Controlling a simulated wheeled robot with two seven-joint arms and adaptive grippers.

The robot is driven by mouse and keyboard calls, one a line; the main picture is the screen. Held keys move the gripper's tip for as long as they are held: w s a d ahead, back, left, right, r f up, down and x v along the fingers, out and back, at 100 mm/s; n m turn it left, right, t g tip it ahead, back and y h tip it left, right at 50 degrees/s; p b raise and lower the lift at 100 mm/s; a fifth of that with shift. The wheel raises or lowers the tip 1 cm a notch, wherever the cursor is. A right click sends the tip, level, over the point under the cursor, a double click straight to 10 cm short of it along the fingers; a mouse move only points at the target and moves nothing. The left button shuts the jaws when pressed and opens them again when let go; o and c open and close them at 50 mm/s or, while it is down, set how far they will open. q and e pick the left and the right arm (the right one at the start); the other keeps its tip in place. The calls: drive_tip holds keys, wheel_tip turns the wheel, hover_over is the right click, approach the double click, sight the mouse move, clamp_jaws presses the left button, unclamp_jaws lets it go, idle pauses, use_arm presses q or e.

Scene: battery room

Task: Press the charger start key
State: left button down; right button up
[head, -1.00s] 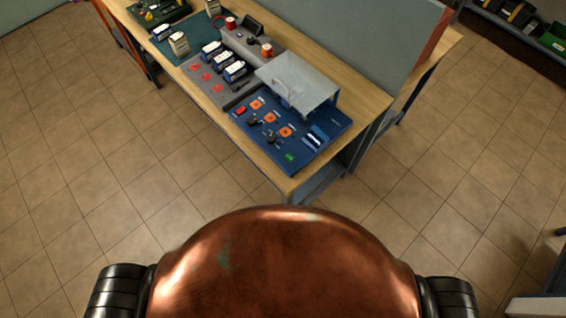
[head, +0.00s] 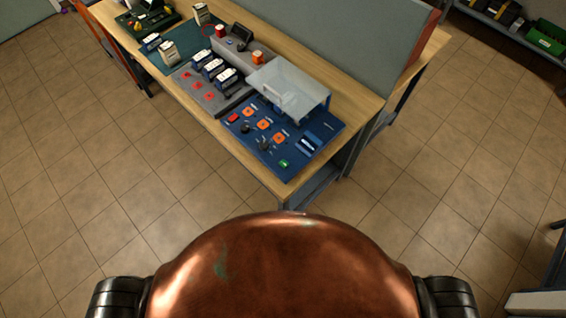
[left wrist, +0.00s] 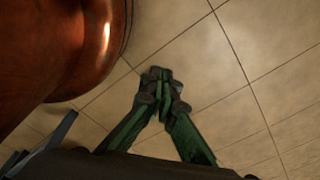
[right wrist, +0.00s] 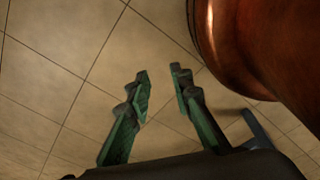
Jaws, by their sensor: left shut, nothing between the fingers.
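The blue charger panel (head: 318,153) lies on the near right end of the workbench in the head view. It carries a green key (head: 284,163) at its front corner, a red key (head: 233,118), several orange-framed parts and black knobs. A clear cover (head: 290,84) stands over its back part. Labels are too small to read. My left gripper (left wrist: 162,78) is shut and empty above the floor in the left wrist view. My right gripper (right wrist: 158,75) is open and empty above the floor. Neither gripper shows in the head view, and both are away from the panel.
The wooden workbench (head: 273,184) has a grey upright panel (head: 330,35) along its back. A grey tray with battery-like blocks (head: 214,68) sits left of the charger panel. A shelf (head: 500,22) stands at the far right. Tiled floor in front of the bench is clear.

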drive_tip(key=c, duration=0.5)
drive_tip(key=shift+w, duration=0.15)
idle(0.9)
